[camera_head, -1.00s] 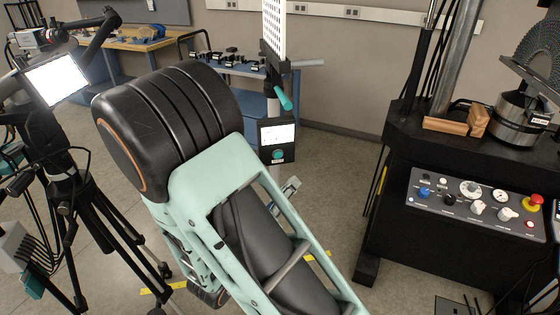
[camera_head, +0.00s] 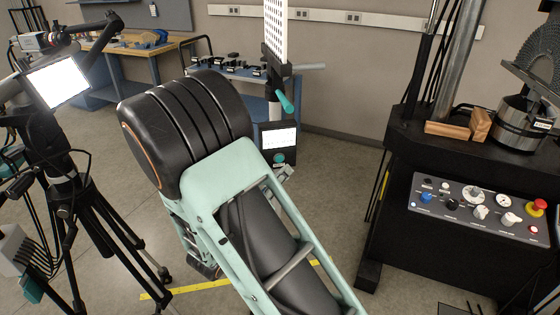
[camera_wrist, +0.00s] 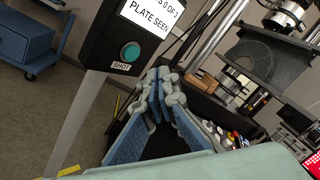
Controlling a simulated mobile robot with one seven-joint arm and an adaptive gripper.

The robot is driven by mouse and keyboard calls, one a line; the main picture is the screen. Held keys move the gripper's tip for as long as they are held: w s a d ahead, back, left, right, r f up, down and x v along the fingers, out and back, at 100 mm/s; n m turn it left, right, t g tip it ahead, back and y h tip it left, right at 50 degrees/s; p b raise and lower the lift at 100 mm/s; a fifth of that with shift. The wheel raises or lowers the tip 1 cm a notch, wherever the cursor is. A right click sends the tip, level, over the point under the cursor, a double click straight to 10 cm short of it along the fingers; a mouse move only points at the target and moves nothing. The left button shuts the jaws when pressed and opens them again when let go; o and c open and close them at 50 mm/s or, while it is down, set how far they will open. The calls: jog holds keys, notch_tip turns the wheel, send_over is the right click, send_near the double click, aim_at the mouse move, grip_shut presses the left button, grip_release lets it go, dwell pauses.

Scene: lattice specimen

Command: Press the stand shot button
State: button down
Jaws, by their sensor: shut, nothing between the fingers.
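The shot button is a round teal button (camera_wrist: 131,52) on the front of a black control box (camera_wrist: 100,35), above a small SHOT label. The box's bright screen, partly cut off, reads "PLATE SEEN". In the head view the button (camera_head: 279,158) shows small beneath the screen, just past my arm. My gripper (camera_wrist: 160,82) is shut and empty in the wrist view, its blue-padded fingers meeting at the tips. The tips appear to the right of and below the button in the picture; the gap in depth is unclear. My arm hides most of the gripper in the head view.
A grey post (camera_wrist: 77,125) holds the box. A teal handle (camera_head: 285,102) sticks out above it. A black machine with a knobbed panel (camera_head: 478,208) stands at right. A tripod with a lit panel (camera_head: 58,82) stands at left. Open floor lies between.

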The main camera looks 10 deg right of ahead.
jog(key=shift+w, duration=1.1)
jog(key=shift+a, duration=0.1)
dwell(0.5)
jog(key=shift+w+p, duration=0.35)
jog(key=shift+w, duration=0.05)
jog(key=shift+w, duration=0.45)
dwell(0.6)
jog(key=shift+s, duration=0.1)
jog(key=shift+s+p, duration=0.4)
jog(key=shift+s, duration=0.35)
jog(key=shift+s, duration=0.1)
jog(key=s+p, duration=0.1)
jog(key=s, duration=0.3)
jog(key=shift+s, duration=0.4)
